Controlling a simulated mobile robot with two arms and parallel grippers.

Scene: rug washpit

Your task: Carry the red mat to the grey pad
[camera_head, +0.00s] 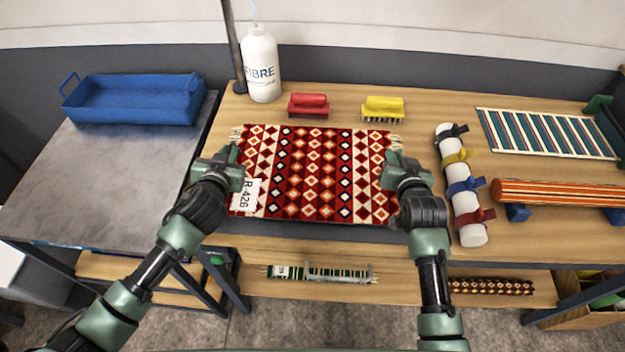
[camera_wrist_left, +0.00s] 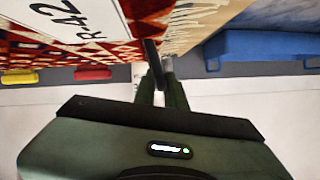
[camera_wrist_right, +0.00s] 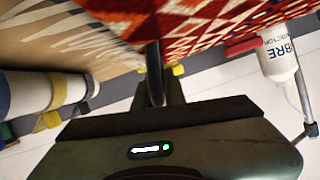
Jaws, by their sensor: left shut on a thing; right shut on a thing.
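The red mat (camera_head: 310,175) is a patterned red, orange and cream rug with fringed short ends and a white label (camera_head: 244,195) near its left end. My left gripper (camera_head: 232,165) is shut on its left end, beside the label. My right gripper (camera_head: 396,167) is shut on its right end. The mat is spread flat between them; its height over the bench is hard to tell. It also shows in the left wrist view (camera_wrist_left: 40,55) and the right wrist view (camera_wrist_right: 195,30). A dark grey strip (camera_head: 310,231), seemingly the grey pad, shows along the mat's front edge; the rest is hidden.
Red (camera_head: 308,105) and yellow (camera_head: 383,108) brushes and a white bottle (camera_head: 261,65) stand behind the mat. A white roll with coloured straps (camera_head: 463,190) lies close on the right. A blue tray (camera_head: 135,99) stands on the grey side table (camera_head: 100,180), mostly clear.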

